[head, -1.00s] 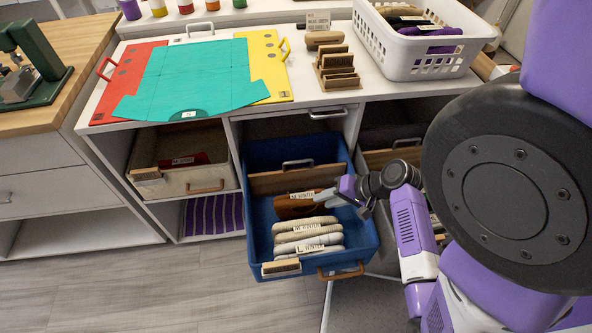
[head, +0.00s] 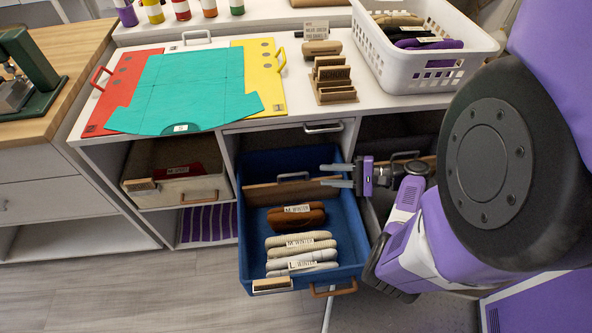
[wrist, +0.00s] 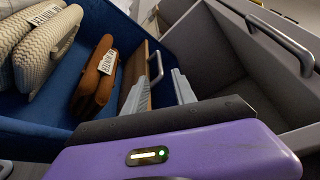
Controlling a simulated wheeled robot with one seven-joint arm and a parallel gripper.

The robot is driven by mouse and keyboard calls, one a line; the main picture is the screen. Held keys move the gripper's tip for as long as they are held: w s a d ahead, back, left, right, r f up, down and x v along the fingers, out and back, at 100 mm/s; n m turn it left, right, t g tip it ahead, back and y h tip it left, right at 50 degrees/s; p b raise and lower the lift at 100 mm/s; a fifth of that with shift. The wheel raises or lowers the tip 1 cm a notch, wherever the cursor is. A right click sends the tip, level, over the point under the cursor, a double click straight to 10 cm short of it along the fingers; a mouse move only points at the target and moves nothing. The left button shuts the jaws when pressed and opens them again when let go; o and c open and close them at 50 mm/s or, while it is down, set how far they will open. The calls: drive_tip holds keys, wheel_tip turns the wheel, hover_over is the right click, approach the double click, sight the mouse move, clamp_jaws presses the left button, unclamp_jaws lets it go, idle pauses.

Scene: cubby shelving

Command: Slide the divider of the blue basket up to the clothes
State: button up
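The blue basket (head: 258,270) is pulled out of the shelf. Its divider (head: 270,194) is an upright wooden board with a metal handle, standing across the rear part. In front of it lie a brown folded garment (head: 285,218) and several cream folded garments (head: 300,257), all labelled; bare blue floor shows between the divider and the brown garment. My gripper (head: 323,175) is open at the divider's right end, one finger on each side of the board. In the wrist view the divider (wrist: 134,82) stands between the fingers, close to the left finger, with a gap to the right one.
A cream basket (head: 150,196) sits in the left cubby. A grey bin (wrist: 235,60) adjoins the blue basket on the right. The counter above holds a teal template (head: 185,90), a wooden label rack (head: 335,90) and a white basket (head: 420,75).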

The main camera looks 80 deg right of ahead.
sight(294, 174)
drive_tip(key=x, duration=1.1)
drive_tip(key=shift+w+f, duration=0.1)
drive_tip(key=shift+w, duration=0.15)
clamp_jaws()
drive_tip(key=shift+a, duration=0.1)
idle(0.9)
